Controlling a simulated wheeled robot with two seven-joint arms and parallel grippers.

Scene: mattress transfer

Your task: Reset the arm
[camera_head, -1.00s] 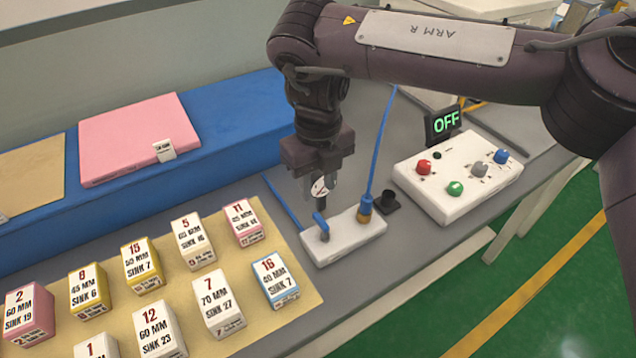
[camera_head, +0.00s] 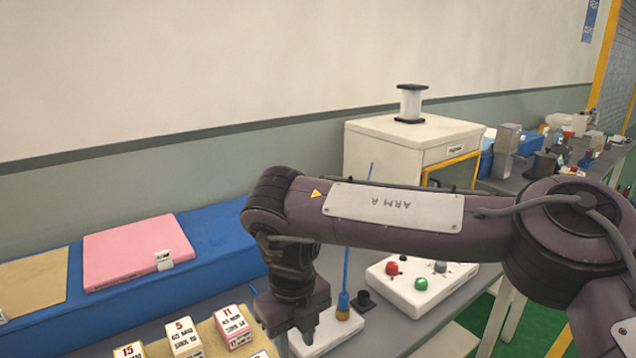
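My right arm (camera_head: 390,212), labelled ARM R, reaches in from the right across the middle of the head view. Its wrist points down over the table beside the white connector block (camera_head: 338,328). My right gripper (camera_head: 300,338) is small and dark against the wrist, at the block's left part, and its fingers cannot be made out. Whether it touches the block cannot be told. My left arm and gripper are not in the picture.
A white control box (camera_head: 415,303) with coloured knobs stands right of the block. A pink mattress block (camera_head: 138,252) lies on the blue bench (camera_head: 215,240). Labelled sample blocks (camera_head: 183,338) stand at the lower left. A white cabinet (camera_head: 395,150) stands behind.

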